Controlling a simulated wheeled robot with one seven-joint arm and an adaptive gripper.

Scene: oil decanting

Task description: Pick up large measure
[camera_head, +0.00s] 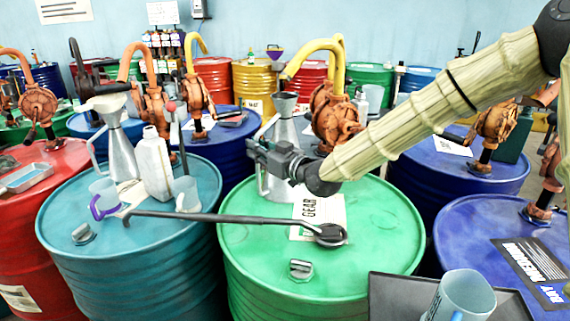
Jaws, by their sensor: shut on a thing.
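The large measure (287,128) is a tall grey metal jug with a conical body, a flared top and a side handle. It is upright at the back of the green drum's lid (375,220). My gripper (257,150) reaches in from the right and is shut on the measure at mid-height, near its handle side. My gripper and wrist hide part of the measure's middle. I cannot tell whether its base touches the lid.
A second metal jug (122,155) with a funnel, a white bottle (153,165) and cups stand on the teal drum (110,240). A long black wrench (225,218) spans the teal and green drums. A rusty pump (332,112) stands close behind the measure.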

